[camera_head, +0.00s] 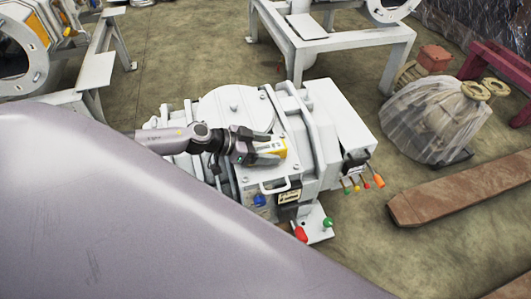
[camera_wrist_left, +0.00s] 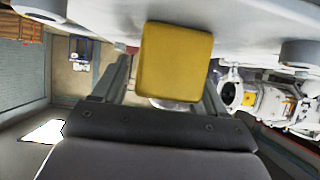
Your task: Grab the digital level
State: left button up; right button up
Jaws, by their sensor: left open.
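The digital level is a small yellow block (camera_head: 277,146) on top of the white machine (camera_head: 234,104) in the head view. In the left wrist view the yellow block (camera_wrist_left: 174,62) fills the space between the fingers. My left gripper (camera_head: 272,148) reaches in from the left, low over the machine top, with its fingers around the yellow block. The jaws are open, and part of the block is hidden by the fingers in the head view. My right gripper does not show.
Coloured tool handles (camera_head: 365,182) stick out at the machine's right side. A wrapped object (camera_head: 432,120) and a brown beam (camera_head: 465,190) lie to the right. Floor (camera_head: 190,50) is clear behind.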

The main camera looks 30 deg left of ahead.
pick_arm(q)
jog(key=c, duration=1.3)
jog(key=shift+r, duration=0.1)
